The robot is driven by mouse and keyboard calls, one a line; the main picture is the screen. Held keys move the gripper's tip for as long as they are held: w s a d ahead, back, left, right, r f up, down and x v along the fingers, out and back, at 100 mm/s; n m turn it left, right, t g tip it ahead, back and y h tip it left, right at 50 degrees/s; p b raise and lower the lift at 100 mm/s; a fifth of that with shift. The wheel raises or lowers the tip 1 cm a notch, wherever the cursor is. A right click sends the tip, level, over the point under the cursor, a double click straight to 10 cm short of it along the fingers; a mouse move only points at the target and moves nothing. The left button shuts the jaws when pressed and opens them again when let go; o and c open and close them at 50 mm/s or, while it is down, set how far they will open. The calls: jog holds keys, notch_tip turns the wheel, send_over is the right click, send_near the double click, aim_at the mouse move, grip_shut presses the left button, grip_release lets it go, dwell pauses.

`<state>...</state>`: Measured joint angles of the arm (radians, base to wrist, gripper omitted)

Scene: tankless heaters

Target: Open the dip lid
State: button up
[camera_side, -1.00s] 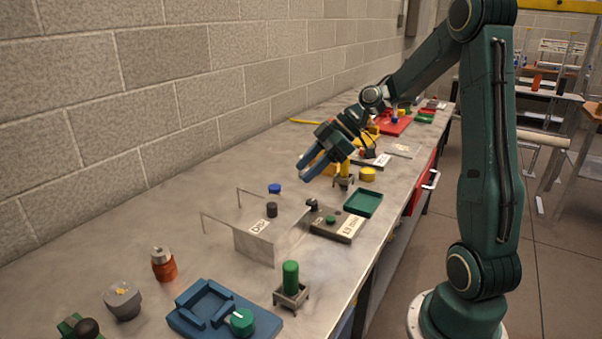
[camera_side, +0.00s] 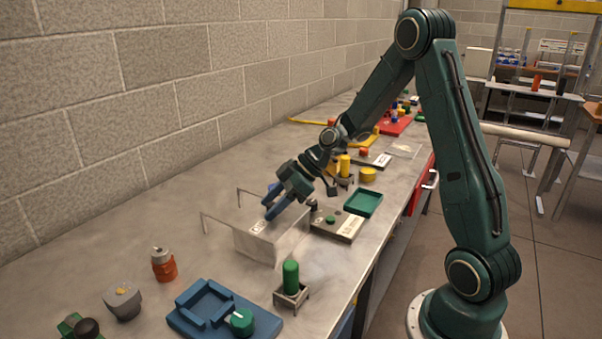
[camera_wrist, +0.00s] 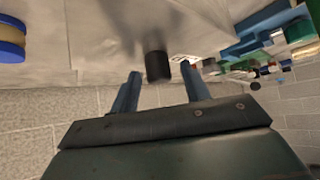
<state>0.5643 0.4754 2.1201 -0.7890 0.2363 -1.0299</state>
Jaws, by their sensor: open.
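The dip lid is taken to be the flat top of the thin metal stand (camera_side: 262,243) with a "DIP" label (camera_side: 258,227), in the middle of the bench. A black cylindrical knob (camera_wrist: 157,67) on it shows in the wrist view. My gripper (camera_side: 267,207) is open just above the stand, its blue fingers pointing down and left. In the wrist view my gripper (camera_wrist: 160,73) has the knob in the gap near its fingertips, with space visible on the sides. The knob is hidden behind the fingers in the side view, so contact cannot be told.
A grey box with a green button (camera_side: 337,225) and a green tray (camera_side: 363,203) are to the right. A green cylinder on a small stand (camera_side: 291,278) and a blue fixture (camera_side: 215,308) are in front. Thin wire posts (camera_side: 216,227) rise at the stand's left.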

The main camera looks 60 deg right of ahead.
jog(key=shift+w+a+f, duration=0.1)
jog(key=shift+f, duration=0.05)
grip_shut()
jog(key=w, duration=1.1)
dwell(0.3)
jog(key=shift+w, duration=0.1)
grip_release()
